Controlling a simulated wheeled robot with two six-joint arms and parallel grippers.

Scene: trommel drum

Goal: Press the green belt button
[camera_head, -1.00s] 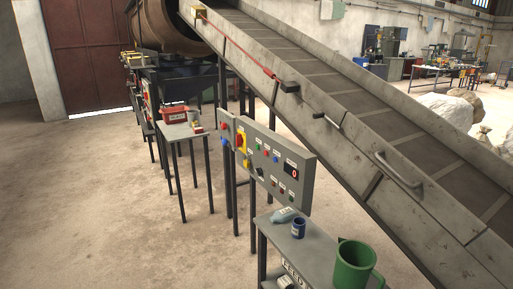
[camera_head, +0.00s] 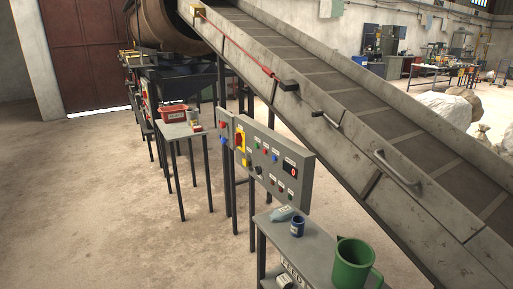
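The grey control panel (camera_head: 278,164) stands on legs beside the conveyor, in the middle of the head view. The conveyor belt (camera_head: 350,93) slopes from the drum at upper left down to the lower right. Neither of my grippers shows in the head view, so nothing of mine is seen touching the panel.
A side table (camera_head: 305,245) in front of the panel holds a green mug (camera_head: 352,265), a blue cup (camera_head: 298,226) and a bottle (camera_head: 281,214). A small table (camera_head: 180,131) with a red box (camera_head: 172,114) stands left of the panel. The floor at left is clear.

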